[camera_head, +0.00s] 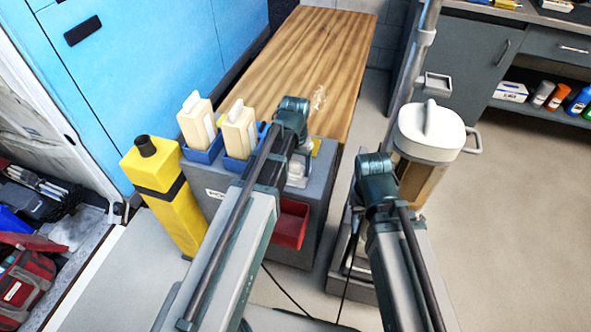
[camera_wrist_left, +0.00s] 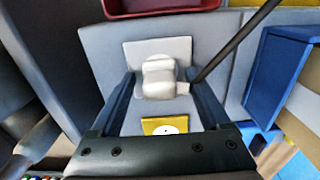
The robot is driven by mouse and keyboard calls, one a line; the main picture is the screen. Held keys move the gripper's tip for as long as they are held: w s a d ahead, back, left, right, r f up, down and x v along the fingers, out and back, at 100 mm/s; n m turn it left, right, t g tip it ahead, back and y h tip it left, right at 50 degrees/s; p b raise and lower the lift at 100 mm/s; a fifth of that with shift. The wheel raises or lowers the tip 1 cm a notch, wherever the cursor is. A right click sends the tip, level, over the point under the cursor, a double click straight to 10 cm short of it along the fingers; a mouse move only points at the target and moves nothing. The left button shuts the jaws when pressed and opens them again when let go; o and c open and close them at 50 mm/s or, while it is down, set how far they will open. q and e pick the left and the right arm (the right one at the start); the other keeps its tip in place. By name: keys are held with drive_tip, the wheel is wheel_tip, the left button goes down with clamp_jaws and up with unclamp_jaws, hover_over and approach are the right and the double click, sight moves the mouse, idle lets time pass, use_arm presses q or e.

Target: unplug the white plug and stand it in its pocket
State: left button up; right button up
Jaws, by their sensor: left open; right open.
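The white plug (camera_wrist_left: 158,76) sits against a pale square plate on the grey cabinet in the left wrist view, with a dark cable running from its side. My left gripper (camera_wrist_left: 160,88) is open, one finger on each side of the plug with visible gaps. In the head view the plug shows as a pale shape (camera_head: 297,170), partly hidden by my left arm. Blue pockets (camera_head: 203,155) line the cabinet's left side; two hold cream blocks (camera_head: 197,122). A blue pocket wall (camera_wrist_left: 277,80) also shows in the wrist view. My right gripper is hidden behind its arm.
A red bin (camera_head: 289,224) is on the cabinet front. A white-lidded canister (camera_head: 430,135) stands to the right. A wooden bench top (camera_head: 320,60) lies behind. Open floor lies at the right.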

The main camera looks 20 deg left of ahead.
sight(295, 163)
use_arm(q)
drive_tip(key=shift+c, duration=0.2)
clamp_jaws()
drive_tip(key=shift+r, duration=0.1)
drive_tip(key=shift+r+p, duration=2.95)
drive_tip(key=shift+p, duration=0.1)
drive_tip(key=shift+r, duration=0.1)
wheel_tip(295, 163, up, 3)
drive_tip(key=p, duration=0.3)
